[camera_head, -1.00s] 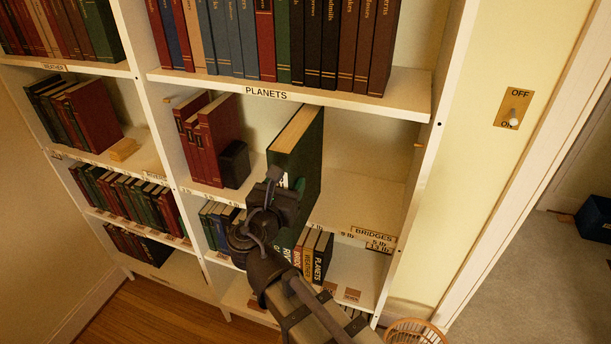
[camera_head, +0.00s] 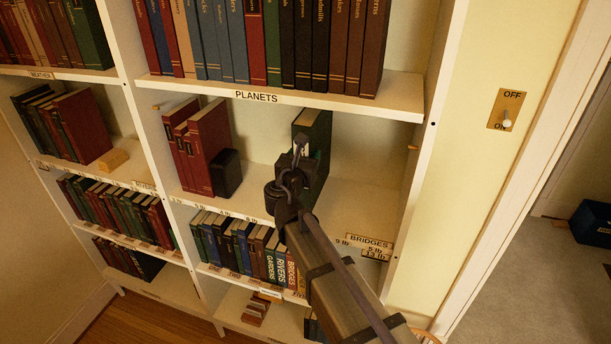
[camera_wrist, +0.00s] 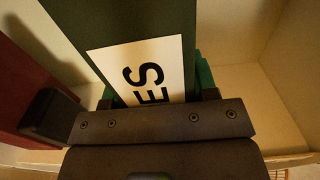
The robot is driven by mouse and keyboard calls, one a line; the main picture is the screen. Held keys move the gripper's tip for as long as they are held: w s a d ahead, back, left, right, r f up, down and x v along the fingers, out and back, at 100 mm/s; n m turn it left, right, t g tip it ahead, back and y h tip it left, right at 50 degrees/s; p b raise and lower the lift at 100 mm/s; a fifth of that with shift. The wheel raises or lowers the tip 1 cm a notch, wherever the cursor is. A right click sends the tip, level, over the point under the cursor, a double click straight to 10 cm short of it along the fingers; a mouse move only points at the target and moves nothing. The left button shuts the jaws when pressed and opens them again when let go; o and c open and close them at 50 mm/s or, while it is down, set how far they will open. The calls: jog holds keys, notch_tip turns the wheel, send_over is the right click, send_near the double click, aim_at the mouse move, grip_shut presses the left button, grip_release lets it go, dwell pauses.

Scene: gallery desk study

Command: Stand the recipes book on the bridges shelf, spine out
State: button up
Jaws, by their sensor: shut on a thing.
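A dark green book (camera_head: 318,130) stands upright inside the bridges shelf (camera_head: 350,205), whose BRIDGES label (camera_head: 369,242) is on the front edge at right. My gripper (camera_head: 296,172) is shut on the green book from the front. In the wrist view the book's spine (camera_wrist: 150,22) faces me, with a white label (camera_wrist: 145,72) on which only the letters "ES" show. The rest of the title is hidden by my gripper (camera_wrist: 155,118). The book's lower part is hidden behind my gripper and arm, so I cannot tell whether it touches the shelf board.
Red books (camera_head: 195,145) and a dark block (camera_head: 226,172) stand to the left on the same shelf. The shelf's right part is free. The PLANETS shelf edge (camera_head: 300,95) runs above; a row of books (camera_head: 240,245) stands below.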

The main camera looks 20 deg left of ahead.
jog(key=f+b, duration=0.1)
jog(key=f, duration=0.1)
jog(key=f+b, duration=0.2)
jog(key=shift+w+b, duration=0.2)
jog(key=shift+b, duration=0.1)
jog(key=o, duration=0.9)
jog(key=shift+f, duration=0.15)
jog(key=o, duration=0.5)
jog(key=shift+r, duration=0.2)
